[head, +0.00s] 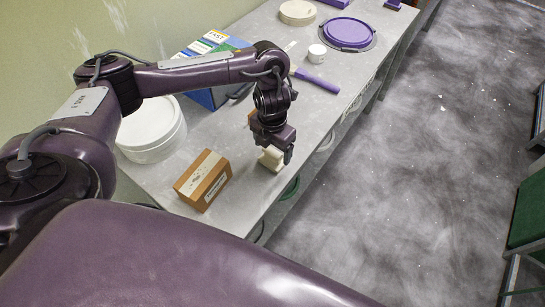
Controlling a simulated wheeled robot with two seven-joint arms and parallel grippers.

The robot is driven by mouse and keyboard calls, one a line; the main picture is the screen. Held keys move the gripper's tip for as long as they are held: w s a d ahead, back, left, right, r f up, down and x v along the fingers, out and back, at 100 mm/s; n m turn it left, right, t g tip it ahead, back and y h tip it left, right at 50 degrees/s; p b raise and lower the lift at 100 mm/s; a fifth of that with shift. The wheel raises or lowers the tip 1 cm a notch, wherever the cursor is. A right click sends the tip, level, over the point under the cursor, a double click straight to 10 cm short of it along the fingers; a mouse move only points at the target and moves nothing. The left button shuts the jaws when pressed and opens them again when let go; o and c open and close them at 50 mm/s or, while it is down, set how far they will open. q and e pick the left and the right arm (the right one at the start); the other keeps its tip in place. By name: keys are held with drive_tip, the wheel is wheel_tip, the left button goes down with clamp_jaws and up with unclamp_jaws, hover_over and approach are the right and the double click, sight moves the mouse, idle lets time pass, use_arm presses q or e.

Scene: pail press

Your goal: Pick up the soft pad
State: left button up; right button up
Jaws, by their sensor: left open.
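A small cream block (269,160), which looks like the soft pad, is at the front edge of the grey bench. My left gripper (275,154) points down right at it, with its fingers open around or just above the block. The fingers partly hide the block, so I cannot tell whether they touch it. My right gripper is not in view.
A brown cardboard box (203,180) sits just left of the gripper on the bench (235,205). A white pail (151,128) and a blue-green box (208,97) stand behind. A purple-handled tool (317,80), white cup (317,53), purple round lid (347,33) and cream disc (298,12) lie farther along.

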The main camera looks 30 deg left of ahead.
sight(272, 150)
use_arm(q)
drive_tip(key=f, duration=0.3)
drive_tip(key=w+f+b, duration=0.1)
drive_tip(key=shift+a+f, duration=0.3)
drive_tip(key=shift+s+d+r, duration=0.1)
drive_tip(key=shift+r, duration=0.05)
drive_tip(key=shift+c, duration=0.4)
drive_tip(key=c, duration=1)
